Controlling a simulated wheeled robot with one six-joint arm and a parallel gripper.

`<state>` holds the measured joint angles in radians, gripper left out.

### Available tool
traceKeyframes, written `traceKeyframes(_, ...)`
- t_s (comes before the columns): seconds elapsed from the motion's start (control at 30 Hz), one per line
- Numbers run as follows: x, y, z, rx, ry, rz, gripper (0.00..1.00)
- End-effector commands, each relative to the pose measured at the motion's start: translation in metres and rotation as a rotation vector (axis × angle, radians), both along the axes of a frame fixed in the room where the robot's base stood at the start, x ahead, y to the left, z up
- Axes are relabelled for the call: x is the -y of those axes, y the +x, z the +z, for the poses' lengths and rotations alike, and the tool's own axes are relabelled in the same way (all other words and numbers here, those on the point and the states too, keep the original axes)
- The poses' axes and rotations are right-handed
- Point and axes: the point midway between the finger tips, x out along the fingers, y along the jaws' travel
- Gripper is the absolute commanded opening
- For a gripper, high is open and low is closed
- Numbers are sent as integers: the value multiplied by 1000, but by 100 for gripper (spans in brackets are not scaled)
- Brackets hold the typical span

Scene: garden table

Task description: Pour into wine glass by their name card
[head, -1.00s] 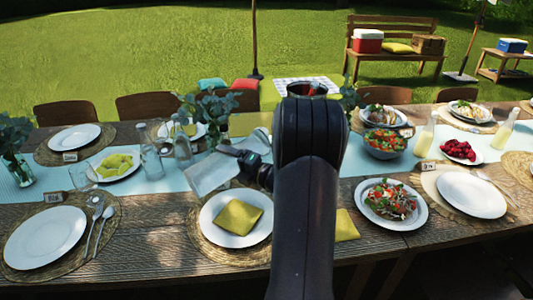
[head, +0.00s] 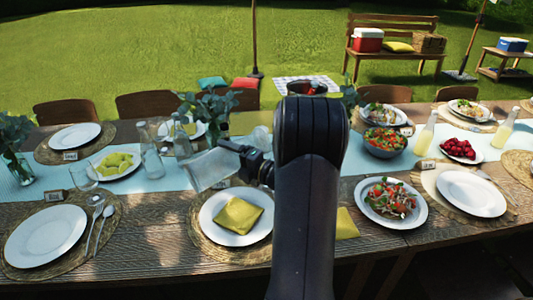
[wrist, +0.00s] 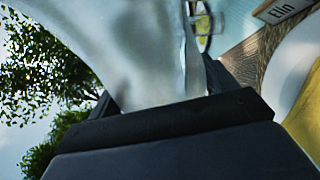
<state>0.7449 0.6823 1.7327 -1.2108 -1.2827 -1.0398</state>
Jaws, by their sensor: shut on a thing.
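My gripper (head: 243,153) is shut on a clear, pale vessel (head: 210,169), held tilted above the table runner, left of my arm. In the wrist view the vessel (wrist: 135,45) fills the space between my fingers; its contents cannot be made out. A name card reading "Elin" (wrist: 276,12) shows at the top right of the wrist view. It stands by the near middle plate (head: 212,224), which bears a yellow napkin (head: 238,214). No wine glass is clear by Elin's card; the vessel and arm hide part of that area.
Clear bottles (head: 152,160) stand left of the held vessel, near a plate of yellow food (head: 113,177). A vase of leaves (head: 20,166) is at far left. A salad bowl (head: 384,142) and pale yellow bottles (head: 425,137) are right of my arm. Bare wood shows at front left.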

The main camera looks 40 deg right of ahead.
Motion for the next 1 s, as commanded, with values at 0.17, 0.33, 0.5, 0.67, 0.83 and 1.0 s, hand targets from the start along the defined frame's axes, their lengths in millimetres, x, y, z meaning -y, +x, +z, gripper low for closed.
traceKeyframes(0.17, 1, 0, 4, 5, 10, 0, 27)
traceKeyframes(0.33, 1, 0, 5, 6, 21, 0, 27)
traceKeyframes(0.5, 1, 0, 7, 6, 33, 0, 27)
traceKeyframes(0.67, 2, 0, 8, 6, 46, 0, 27)
traceKeyframes(0.83, 2, 0, 10, 7, 61, 0, 27)
traceKeyframes(1.0, 3, 0, 12, 7, 79, 0, 27)
